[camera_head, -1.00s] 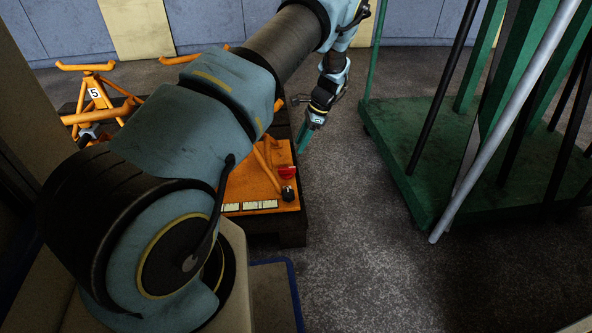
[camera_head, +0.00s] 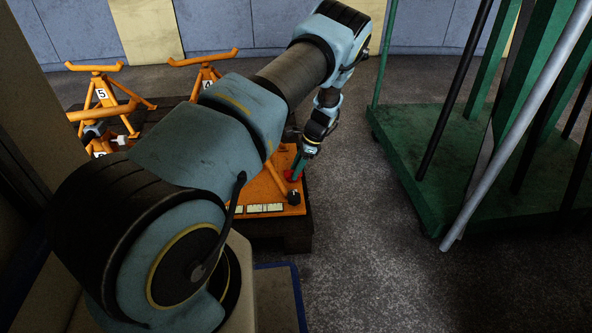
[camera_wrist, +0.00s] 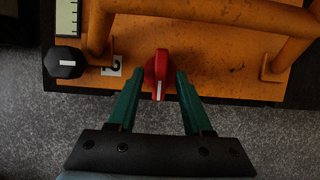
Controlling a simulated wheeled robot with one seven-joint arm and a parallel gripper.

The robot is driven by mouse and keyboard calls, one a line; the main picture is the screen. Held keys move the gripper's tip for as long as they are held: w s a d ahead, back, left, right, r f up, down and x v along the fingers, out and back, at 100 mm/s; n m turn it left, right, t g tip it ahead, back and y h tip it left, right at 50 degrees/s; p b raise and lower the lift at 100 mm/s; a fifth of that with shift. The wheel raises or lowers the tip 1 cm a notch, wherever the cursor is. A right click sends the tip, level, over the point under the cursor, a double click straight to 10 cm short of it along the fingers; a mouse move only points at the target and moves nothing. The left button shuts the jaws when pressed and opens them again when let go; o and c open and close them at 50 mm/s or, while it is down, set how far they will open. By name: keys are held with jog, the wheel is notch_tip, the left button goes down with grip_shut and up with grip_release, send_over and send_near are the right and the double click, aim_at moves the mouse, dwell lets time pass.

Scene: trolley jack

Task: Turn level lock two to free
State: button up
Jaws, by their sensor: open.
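A red knob (camera_wrist: 162,68) with a white stripe sits near the edge of an orange base plate (camera_wrist: 215,40). Its stripe points toward the bottom of the wrist view. A small white tag (camera_wrist: 111,66), its numeral apparently a 2, lies left of it. My gripper (camera_wrist: 158,75) is open, with its green fingers on either side of the red knob; I cannot tell whether they touch it. In the head view my gripper (camera_head: 299,168) is over the orange plate, beside the red knob (camera_head: 289,175).
A black knob (camera_wrist: 65,62) with a white mark stands left of the tag. Orange tubes (camera_wrist: 210,12) rise from the plate. Orange stands (camera_head: 103,95) are at the back left. A green trolley (camera_head: 430,170) with upright poles stands right, with bare floor between.

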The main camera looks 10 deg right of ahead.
jog(key=shift+c, duration=0.2)
grip_shut()
dwell(0.3)
jog(key=shift+n, duration=0.3)
jog(key=n, duration=0.1)
jog(key=n+g, duration=0.1)
jog(key=shift+w+n, duration=0.25)
jog(key=shift+n, duration=0.15)
jog(key=n, duration=0.1)
jog(key=n+g, duration=0.1)
jog(key=n, duration=0.1)
jog(key=shift+w+a+n+g+h+b, duration=0.1)
jog(key=shift+w+n+g+h+b, duration=0.05)
jog(key=shift+n+g+h+b, duration=0.2)
jog(key=n+h, duration=0.1)
jog(key=n, duration=0.2)
jog(key=n+g+h, duration=0.1)
jog(key=n, duration=0.2)
jog(key=shift+w+a+g, duration=0.2)
jog(key=shift+g, duration=0.05)
jog(key=shift+n, duration=0.25)
